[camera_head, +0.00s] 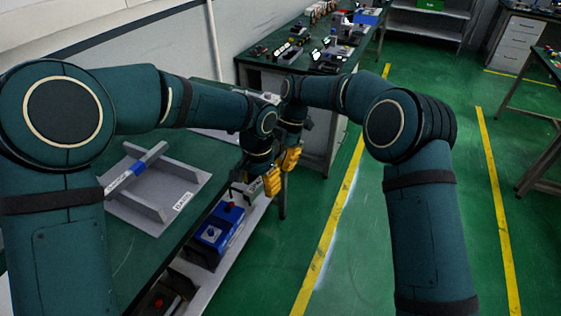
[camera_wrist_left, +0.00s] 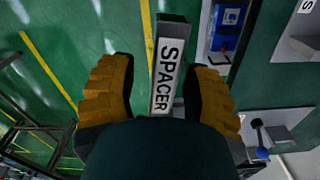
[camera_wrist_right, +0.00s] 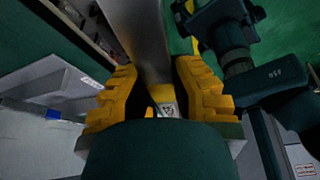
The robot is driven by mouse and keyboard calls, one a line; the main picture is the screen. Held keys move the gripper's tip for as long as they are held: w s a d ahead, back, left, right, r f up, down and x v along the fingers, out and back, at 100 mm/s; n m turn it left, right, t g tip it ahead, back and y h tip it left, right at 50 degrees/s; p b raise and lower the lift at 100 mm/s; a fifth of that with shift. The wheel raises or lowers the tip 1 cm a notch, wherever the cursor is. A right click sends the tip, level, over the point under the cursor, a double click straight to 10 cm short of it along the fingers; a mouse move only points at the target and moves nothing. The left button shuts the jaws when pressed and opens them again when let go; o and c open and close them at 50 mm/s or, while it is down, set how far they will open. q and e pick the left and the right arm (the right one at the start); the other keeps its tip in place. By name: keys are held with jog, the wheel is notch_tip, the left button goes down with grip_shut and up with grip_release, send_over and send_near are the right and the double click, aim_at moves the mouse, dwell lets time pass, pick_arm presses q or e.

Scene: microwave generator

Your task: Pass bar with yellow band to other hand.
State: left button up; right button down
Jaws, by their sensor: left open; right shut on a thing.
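The bar with the yellow band is in my right gripper. In the right wrist view its grey length (camera_wrist_right: 143,35) runs up from between the yellow fingers of my right gripper (camera_wrist_right: 160,95), which are shut on it near the yellow band (camera_wrist_right: 162,94). In the left wrist view a grey bar with a SPACER label (camera_wrist_left: 167,75) lies between the fingers of my left gripper (camera_wrist_left: 160,90). They are open, with a clear gap on its left side. In the head view the left gripper (camera_head: 262,186) is below and nearer than the right gripper (camera_head: 290,158); the bar is mostly hidden there.
A blue box (camera_head: 215,228) sits on a lower shelf below the grippers. A cluttered bench (camera_head: 262,65) stands behind. Green floor to the right is open.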

pick_arm(q)
notch_tip(320, 180, up, 12)
jog(key=s+d+f+h, duration=0.2)
jog(key=d+f, duration=0.1)
jog(key=f, duration=0.5)
jog(key=s+d+f+m+t+h, duration=0.1)
jog(key=s+d+f+h, duration=0.15)
jog(key=f, duration=0.55)
jog(key=s+d+f+h, duration=0.2)
jog(key=d+f, duration=0.2)
jog(key=f, duration=0.4)
jog(key=s+a+f+n+y, duration=0.1)
jog(key=s+a+f+n, duration=0.4)
jog(key=a, duration=0.3)
jog(key=s+a+f+n+t+y, duration=0.1)
jog(key=s+a+f+n, duration=0.5)
jog(key=a, duration=0.3)
jog(key=shift+a+y, duration=0.25)
jog(key=shift+y, duration=0.1)
